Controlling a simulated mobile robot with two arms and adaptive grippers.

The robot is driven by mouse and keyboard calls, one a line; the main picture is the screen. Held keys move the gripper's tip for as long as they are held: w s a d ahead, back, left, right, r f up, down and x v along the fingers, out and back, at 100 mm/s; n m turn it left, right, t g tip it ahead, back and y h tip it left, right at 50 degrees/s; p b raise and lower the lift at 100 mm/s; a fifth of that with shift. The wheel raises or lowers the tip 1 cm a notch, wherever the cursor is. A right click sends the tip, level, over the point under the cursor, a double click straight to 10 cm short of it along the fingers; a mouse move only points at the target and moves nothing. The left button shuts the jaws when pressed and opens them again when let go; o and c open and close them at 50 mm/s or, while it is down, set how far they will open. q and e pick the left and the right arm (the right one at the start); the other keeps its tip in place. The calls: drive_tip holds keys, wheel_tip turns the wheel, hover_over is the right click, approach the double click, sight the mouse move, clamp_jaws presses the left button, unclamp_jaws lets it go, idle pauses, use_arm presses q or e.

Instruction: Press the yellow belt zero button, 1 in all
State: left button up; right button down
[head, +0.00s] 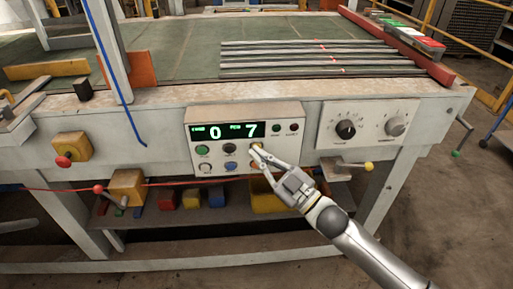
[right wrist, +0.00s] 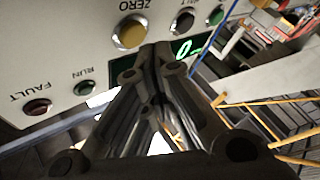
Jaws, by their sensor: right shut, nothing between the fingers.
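The yellow zero button (right wrist: 130,32) shows in the right wrist view with the label ZERO beside it, inverted. In the head view it is a small yellow spot (head: 257,146) on the white control box (head: 190,118), mostly covered by my right fingertips. My right gripper (head: 254,152) is shut and empty, with its tips at the panel by the button. The green display (head: 229,131) reads 0 and 7. My left gripper is not in view.
A green button (head: 203,150) and other buttons surround the display. A grey dial panel (head: 370,124) is at the right. A yellow-handled lever (head: 350,168) projects below it. A green belt bed with dark strips (head: 320,60) lies behind.

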drive_tip(key=shift+w, duration=0.15)
drive_tip(key=shift+w, duration=0.25)
drive_tip(key=shift+w, duration=0.35)
idle(0.5)
drive_tip(key=shift+s, duration=0.15)
drive_tip(key=shift+s+p, duration=0.3)
drive_tip(key=shift+s, duration=0.35)
